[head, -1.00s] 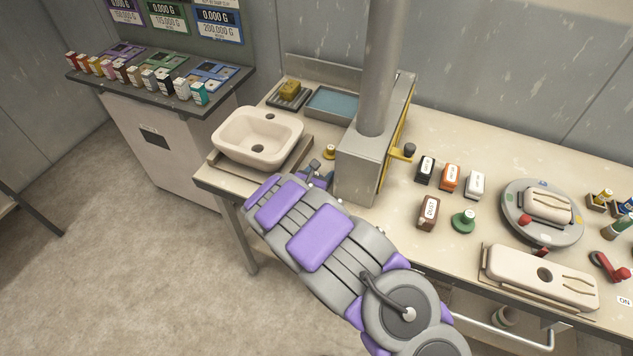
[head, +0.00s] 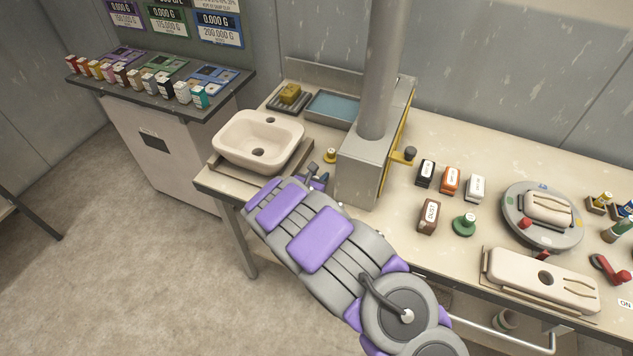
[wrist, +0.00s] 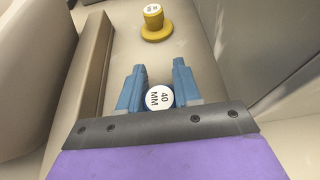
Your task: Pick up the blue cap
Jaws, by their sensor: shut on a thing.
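The blue cap (wrist: 160,97) has a round white top marked "40 MM" and shows between my gripper's fingers in the wrist view. My gripper (wrist: 160,84) is shut on it, one bluish finger on each side. The cap's lower part is hidden, so I cannot tell whether it touches the table. In the head view, my gripper (head: 318,175) is at the table's left part, between the sink and the grey column's base, mostly hidden by my arm.
A yellow cap (wrist: 155,22) stands just beyond my fingers, also in the head view (head: 330,156). The sink (head: 258,140) is left, the grey column base (head: 365,170) right. A green cap (head: 464,224), several small bottles and a round carousel (head: 515,225) are farther right.

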